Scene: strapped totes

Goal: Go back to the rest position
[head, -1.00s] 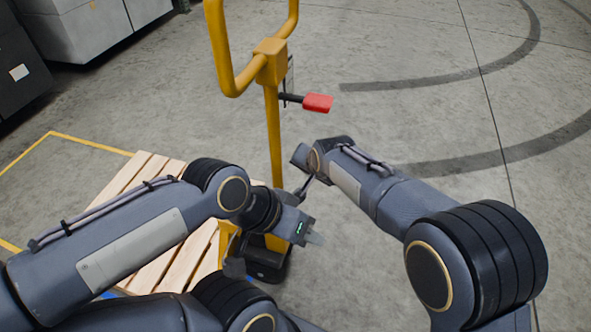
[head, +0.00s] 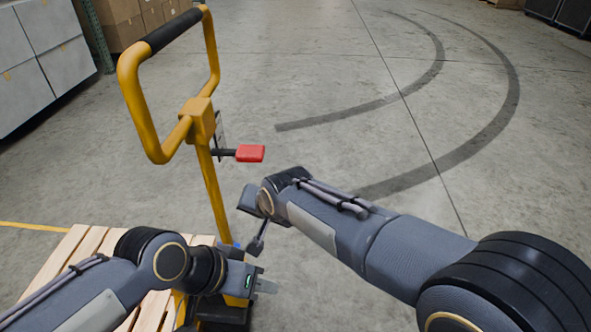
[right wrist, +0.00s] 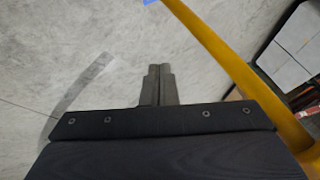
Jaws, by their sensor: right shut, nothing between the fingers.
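My left gripper (head: 266,286) is low in the head view, beside the base of the yellow pallet jack's handle post.
A red lever (head: 250,153) sticks out right from the post. A wooden pallet (head: 62,252) lies at lower left. Grey cabinets (head: 40,55) and cardboard boxes (head: 120,25) stand at the back left. The concrete floor on the right is clear.

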